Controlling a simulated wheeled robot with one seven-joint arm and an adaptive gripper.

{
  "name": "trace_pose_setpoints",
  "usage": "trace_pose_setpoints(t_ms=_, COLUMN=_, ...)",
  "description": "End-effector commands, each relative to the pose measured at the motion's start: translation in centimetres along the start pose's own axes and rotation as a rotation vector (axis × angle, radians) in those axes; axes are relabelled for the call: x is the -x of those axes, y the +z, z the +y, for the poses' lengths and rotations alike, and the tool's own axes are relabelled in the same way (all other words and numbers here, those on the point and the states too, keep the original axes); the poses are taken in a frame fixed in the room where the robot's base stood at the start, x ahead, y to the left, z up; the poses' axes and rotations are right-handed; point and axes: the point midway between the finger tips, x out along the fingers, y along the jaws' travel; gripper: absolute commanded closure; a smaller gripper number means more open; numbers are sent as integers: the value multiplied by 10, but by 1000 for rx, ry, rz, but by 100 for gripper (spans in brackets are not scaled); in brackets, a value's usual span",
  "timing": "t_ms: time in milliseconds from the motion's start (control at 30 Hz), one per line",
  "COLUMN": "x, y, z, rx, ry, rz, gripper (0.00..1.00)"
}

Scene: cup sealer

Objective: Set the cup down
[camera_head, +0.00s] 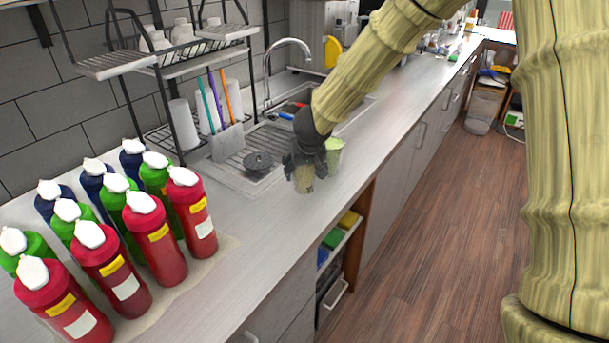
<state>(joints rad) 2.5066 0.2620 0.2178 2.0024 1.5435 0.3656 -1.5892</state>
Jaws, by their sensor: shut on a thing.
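My dark gripper (305,161) is over the counter near its front edge, at the centre of the view. It is shut on a small cup (304,183) with yellowish-green contents, whose lower part shows below the fingers. The upper part of this cup is hidden by the gripper. The cup looks upright and low over the counter (275,215); I cannot tell if its base touches. A second, light green cup (334,155) stands just right of and behind my gripper, partly hidden.
Several red, green and blue bottles (150,235) with white caps stand at the left. A sink with a tap (290,45) and a dark round strainer (258,161) lie behind the gripper. A wire rack (165,60) stands at the back. Bare counter lies between bottles and cups.

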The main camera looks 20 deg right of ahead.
Motion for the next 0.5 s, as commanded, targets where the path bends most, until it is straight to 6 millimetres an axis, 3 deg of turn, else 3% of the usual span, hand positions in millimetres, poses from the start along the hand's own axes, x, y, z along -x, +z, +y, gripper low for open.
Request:
trace_pose_setpoints(t_ms=133, x=-7, y=-7, z=2, rx=-1, ry=1, rz=1, gripper=69)
trace_pose_setpoints(t_ms=300, x=-30, y=7, z=2, rx=-1, ry=0, rz=-1, gripper=69)
trace_pose_setpoints(t_ms=500, x=-35, y=10, z=2, rx=-1, ry=0, rz=2, gripper=69)
